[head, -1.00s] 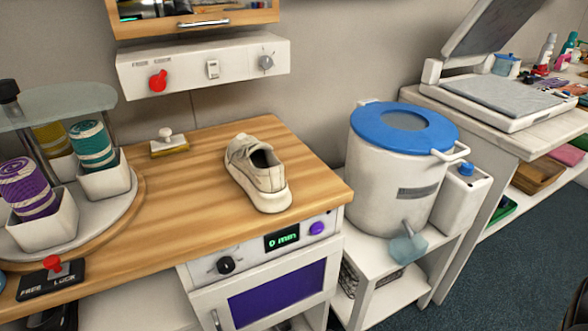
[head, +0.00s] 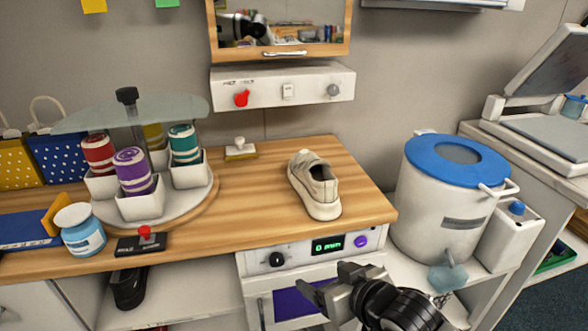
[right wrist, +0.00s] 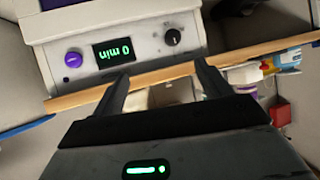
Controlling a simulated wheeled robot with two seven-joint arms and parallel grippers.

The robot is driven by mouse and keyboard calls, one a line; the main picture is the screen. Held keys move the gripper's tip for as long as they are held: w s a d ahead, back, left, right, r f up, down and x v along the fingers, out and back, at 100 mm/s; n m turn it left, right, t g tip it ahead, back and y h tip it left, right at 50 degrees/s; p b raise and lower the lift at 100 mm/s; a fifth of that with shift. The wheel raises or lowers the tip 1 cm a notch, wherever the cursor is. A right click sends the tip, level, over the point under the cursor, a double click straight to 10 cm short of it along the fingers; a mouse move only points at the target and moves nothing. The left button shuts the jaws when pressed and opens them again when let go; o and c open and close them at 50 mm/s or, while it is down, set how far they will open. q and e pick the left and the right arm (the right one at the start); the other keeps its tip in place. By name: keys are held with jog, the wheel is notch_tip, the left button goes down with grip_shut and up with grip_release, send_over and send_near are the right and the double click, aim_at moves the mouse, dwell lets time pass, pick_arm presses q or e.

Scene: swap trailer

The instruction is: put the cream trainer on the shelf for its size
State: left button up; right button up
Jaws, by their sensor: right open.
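In the right wrist view the open fingers (right wrist: 165,82) point at the counter edge and the panel reading 0 min; the view is turned over. My left gripper is not in view. No shelf marked with a size is readable here.
A carousel (head: 190,207) with several yarn-like rolls in white cups stands left of the trainer. A stamp-like block (head: 240,149) sits behind. A white drum with a blue lid (head: 457,159) stands right of the counter. A dark shoe (head: 128,288) lies on the shelf below.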

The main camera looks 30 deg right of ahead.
aim_at(333, 182)
jog(key=w+d+r+m+t+h+p, duration=0.1)
jog(key=w+d+r, duration=0.1)
jog(key=d+r, duration=0.35)
jog(key=w+d+r+m+h+p, duration=0.1)
jog(key=w+d+r, duration=0.1)
jog(key=r, duration=0.6)
jog(key=shift+h, duration=0.3)
jog(key=x, duration=0.6)
jog(key=r+x, duration=0.1)
jog(key=x, duration=0.2)
jog(key=shift+w+d+f, duration=0.15)
jog(key=shift+w+d, duration=0.15)
jog(key=shift+w, duration=0.05)
jog(key=shift+f+x, duration=0.15)
jog(key=shift+x, duration=1.35)
jog(key=shift+f+x, duration=0.15)
jog(key=shift+x, duration=1.3)
jog(key=shift+s+a, duration=0.1)
jog(key=shift+s, duration=0.05)
jog(key=c, duration=1.2)
jog(key=shift+r, duration=0.1)
jog(key=shift+c, duration=0.6)
jog(key=shift+r, duration=0.1)
